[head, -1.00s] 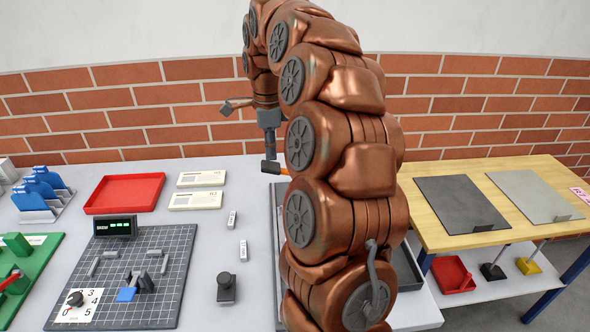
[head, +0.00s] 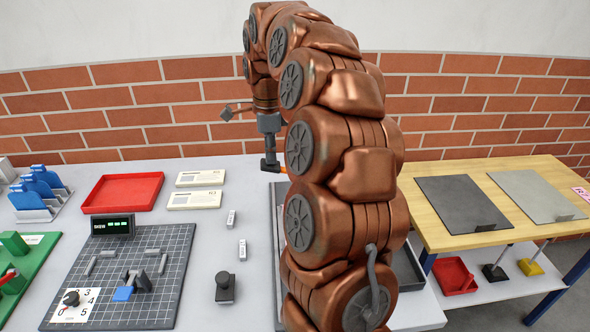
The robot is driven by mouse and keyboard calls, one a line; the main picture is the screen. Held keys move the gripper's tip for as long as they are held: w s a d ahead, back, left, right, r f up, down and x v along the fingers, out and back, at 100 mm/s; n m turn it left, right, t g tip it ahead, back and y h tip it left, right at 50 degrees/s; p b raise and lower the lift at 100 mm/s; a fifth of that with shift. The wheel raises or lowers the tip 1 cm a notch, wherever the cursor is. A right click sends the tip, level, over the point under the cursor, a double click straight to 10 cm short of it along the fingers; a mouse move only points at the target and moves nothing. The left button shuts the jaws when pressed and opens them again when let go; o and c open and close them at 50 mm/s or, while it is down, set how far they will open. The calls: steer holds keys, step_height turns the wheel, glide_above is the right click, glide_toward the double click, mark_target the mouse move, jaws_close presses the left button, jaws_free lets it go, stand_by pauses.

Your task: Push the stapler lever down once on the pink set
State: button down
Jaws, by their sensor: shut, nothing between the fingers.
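My gripper (head: 270,165) is shut and empty, pointing down beyond the white table's middle, left of my arm. A small orange piece (head: 284,170) shows beside it, mostly hidden behind my arm; I cannot tell what it belongs to or whether the gripper touches it. No stapler lever can be made out for certain, and no pink set of paper is visible. A pink label (head: 582,193) lies at the far right of the wooden table. My arm covers much of the middle of the view.
A dark gridded board (head: 160,300) holds a display (head: 112,226), a dial (head: 72,299) and a blue-tipped fixture (head: 123,293). A red tray (head: 123,205), blue holders (head: 38,188) and a black knobbed block (head: 225,290) stand nearby. The wooden table (head: 520,215) holds dark and pale plates.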

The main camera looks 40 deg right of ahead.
mark_target(272, 166)
steer(key=shift+f+b, duration=1.4)
steer(key=shift+f, duration=0.55)
steer(key=shift+r, duration=0.15)
steer(key=shift+r+p, duration=1.2)
steer(key=shift+r, duration=3.8)
